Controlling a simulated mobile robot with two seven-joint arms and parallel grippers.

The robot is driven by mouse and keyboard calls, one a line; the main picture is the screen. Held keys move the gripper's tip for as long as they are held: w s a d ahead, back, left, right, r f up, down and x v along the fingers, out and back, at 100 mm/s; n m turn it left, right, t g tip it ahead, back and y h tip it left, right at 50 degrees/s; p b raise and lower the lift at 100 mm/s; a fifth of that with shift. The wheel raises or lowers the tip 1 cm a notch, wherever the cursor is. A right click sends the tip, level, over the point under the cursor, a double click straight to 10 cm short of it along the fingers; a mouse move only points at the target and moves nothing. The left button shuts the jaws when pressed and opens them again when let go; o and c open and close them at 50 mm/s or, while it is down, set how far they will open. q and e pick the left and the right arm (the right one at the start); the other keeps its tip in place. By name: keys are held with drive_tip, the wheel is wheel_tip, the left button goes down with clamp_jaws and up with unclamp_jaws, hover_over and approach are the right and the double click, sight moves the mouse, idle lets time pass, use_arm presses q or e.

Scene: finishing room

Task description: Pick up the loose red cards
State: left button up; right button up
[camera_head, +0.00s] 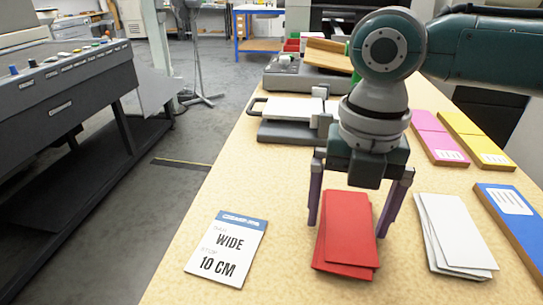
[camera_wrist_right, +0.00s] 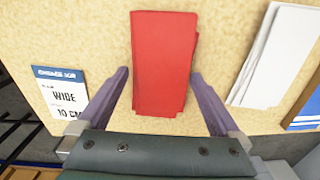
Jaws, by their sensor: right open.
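The loose red cards (camera_head: 346,235) lie in a slightly uneven stack on the table, with their long side pointing away from me. They also show in the right wrist view (camera_wrist_right: 163,62), centred ahead of the gripper. My right gripper (camera_head: 352,222) is open above the table, one finger to the left and one to the right of the red stack. In the right wrist view its fingers (camera_wrist_right: 162,90) stand apart from both card edges, with a gap on each side. My left gripper is in neither view.
White cards (camera_head: 454,234) lie close to the right of the red stack. A sign reading WIDE, 10 CM (camera_head: 228,248) lies to the left. Blue (camera_head: 515,222), pink (camera_head: 437,138) and yellow (camera_head: 477,138) packs lie further right. A grey device (camera_head: 290,130) stands behind.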

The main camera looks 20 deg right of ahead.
drive_tip(key=shift+f, duration=0.2)
drive_tip(key=c, duration=1.3)
drive_tip(key=shift+r, duration=0.1)
